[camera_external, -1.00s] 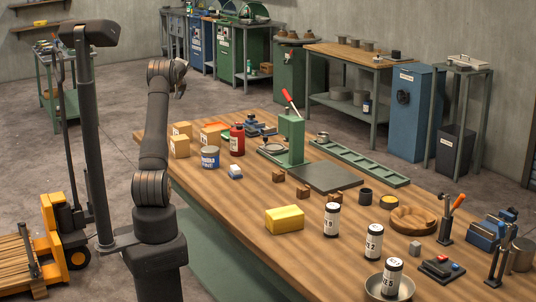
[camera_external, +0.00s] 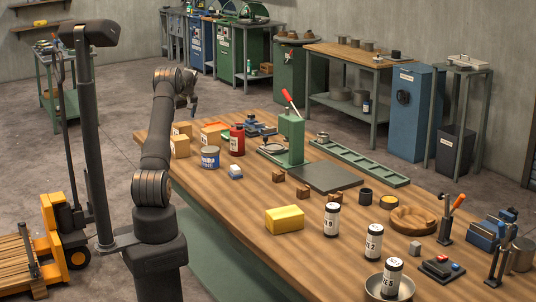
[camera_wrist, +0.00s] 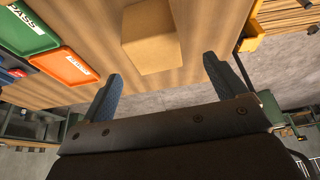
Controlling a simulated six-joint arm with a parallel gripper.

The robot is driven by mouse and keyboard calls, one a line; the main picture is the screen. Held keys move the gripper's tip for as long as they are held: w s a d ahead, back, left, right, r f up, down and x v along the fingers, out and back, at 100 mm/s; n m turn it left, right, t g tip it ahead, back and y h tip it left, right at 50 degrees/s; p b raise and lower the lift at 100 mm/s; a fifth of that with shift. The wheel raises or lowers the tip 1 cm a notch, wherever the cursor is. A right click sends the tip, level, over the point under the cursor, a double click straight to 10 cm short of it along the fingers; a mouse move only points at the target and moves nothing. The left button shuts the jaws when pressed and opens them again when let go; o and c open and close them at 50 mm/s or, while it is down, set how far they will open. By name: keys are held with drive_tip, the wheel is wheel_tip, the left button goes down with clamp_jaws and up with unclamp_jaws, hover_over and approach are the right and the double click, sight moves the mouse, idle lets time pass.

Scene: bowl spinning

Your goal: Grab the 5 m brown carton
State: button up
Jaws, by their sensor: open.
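I cannot read a 5 m mark on either. My gripper (camera_external: 192,104) is in the air above that end of the table. In the wrist view, my gripper (camera_wrist: 162,68) is open and empty, its two dark fingers wide apart. One brown carton (camera_wrist: 150,40) lies ahead of the fingertips, roughly between their lines and apart from them. The other carton is not clearly seen there.
An orange tray (camera_wrist: 60,65) and a green PASS tray (camera_wrist: 20,30) lie left of the carton in the wrist view. A red bottle (camera_external: 237,140) and a blue-and-white can (camera_external: 210,157) stand right of the cartons. A green press (camera_external: 291,138) is farther right.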

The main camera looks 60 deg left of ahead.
sight(182, 124)
drive_tip(key=shift+w+x, duration=0.15)
drive_tip(key=shift+x, duration=1.4)
drive_tip(key=shift+w+x, duration=0.15)
drive_tip(key=shift+x, duration=1.4)
drive_tip(key=shift+c, duration=0.4)
drive_tip(key=c, duration=1.1)
